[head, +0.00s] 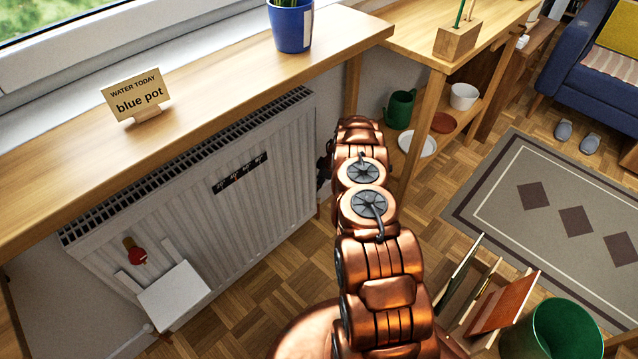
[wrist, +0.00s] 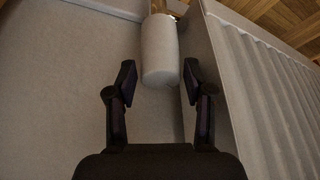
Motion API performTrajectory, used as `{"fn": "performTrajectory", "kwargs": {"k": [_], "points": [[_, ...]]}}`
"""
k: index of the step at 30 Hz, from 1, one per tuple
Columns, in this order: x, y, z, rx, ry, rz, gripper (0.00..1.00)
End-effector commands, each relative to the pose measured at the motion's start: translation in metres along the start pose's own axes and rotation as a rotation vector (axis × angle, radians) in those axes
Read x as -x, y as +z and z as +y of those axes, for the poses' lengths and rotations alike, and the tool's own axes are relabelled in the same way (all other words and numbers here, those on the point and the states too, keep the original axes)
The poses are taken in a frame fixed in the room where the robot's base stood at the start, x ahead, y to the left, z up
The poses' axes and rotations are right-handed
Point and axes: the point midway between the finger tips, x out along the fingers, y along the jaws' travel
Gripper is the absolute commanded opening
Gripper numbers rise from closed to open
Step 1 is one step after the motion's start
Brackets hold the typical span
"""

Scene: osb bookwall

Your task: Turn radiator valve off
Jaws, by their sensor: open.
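The radiator valve (wrist: 160,50) shows in the wrist view as a pale, rounded cylinder with a brass-coloured fitting at its far end. My gripper (wrist: 158,76) is open, with one dark finger on each side of the valve's near end. Narrow gaps show between the fingers and the valve; I cannot tell how deep it sits between them. The white ribbed radiator (head: 210,190) stands under the window shelf in the head view. There, only a dark part of my gripper (head: 324,172) shows by the radiator's right end, and the valve is hidden.
The wooden shelf (head: 230,70) overhangs the radiator and carries a blue pot (head: 292,27) and a sign (head: 137,94). In the wrist view, the radiator's side (wrist: 262,90) is close on the right. A rack (head: 505,300) and green bin (head: 553,330) stand at lower right.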

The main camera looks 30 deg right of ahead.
Motion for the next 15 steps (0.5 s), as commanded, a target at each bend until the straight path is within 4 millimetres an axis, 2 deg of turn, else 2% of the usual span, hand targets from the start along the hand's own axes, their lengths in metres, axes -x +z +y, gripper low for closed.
{"fn": "performTrajectory", "kwargs": {"k": [8,15], "points": [[-0.0017,0.0004,-0.0002,-0.001,0.0,0.0,0.52],[-0.0018,0.0006,-0.0004,-0.002,-0.001,0.0,0.27]]}}
